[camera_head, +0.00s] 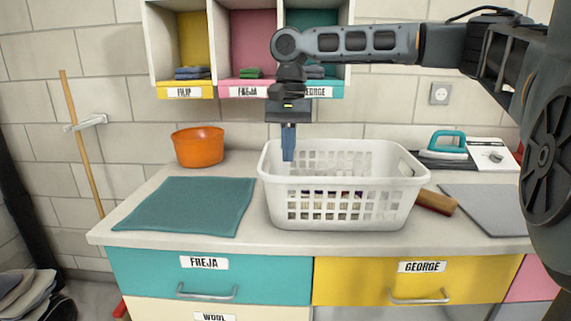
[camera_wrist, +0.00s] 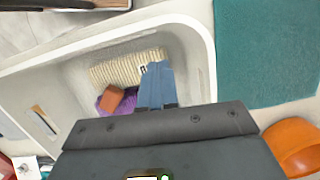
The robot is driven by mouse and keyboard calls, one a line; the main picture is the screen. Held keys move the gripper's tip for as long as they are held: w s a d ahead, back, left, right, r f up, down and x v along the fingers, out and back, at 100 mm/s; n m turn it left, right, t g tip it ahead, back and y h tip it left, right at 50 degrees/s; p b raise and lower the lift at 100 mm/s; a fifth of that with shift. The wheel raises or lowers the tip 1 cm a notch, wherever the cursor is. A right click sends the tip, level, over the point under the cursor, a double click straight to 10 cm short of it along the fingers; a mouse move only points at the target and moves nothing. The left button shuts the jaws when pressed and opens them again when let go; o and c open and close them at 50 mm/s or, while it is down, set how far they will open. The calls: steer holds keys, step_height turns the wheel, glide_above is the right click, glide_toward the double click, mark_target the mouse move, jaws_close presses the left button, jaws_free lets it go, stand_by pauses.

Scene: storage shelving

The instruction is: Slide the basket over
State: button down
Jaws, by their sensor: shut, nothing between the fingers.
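A white plastic basket (camera_head: 345,208) with slotted sides stands upright on the counter, to the right of a teal mat (camera_head: 188,206). My gripper (camera_head: 288,157) points down with its blue fingers closed together, at the basket's left end. In the wrist view the gripper (camera_wrist: 157,72) shows over the basket's inside, near the wall (camera_wrist: 200,60) on the mat side. I cannot tell whether the fingers touch the wall. Inside the basket lie a cream ribbed cloth (camera_wrist: 118,70), a purple item (camera_wrist: 125,104) and an orange-brown block (camera_wrist: 112,98).
An orange bowl (camera_head: 198,147) stands at the back left. A brush (camera_head: 436,202), a grey mat (camera_head: 490,209) and a teal iron (camera_head: 446,146) lie to the basket's right. Cubbies (camera_head: 245,45) hang above. Labelled drawers (camera_head: 212,277) are below the counter edge.

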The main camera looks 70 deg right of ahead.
mark_target(286, 177)
steer(key=a, duration=0.2)
steer(key=s+a, duration=0.1)
steer(key=a, duration=0.2)
steer(key=shift+s+f, duration=0.1)
steer(key=shift+f, duration=0.75)
steer(key=shift+f, duration=0.1)
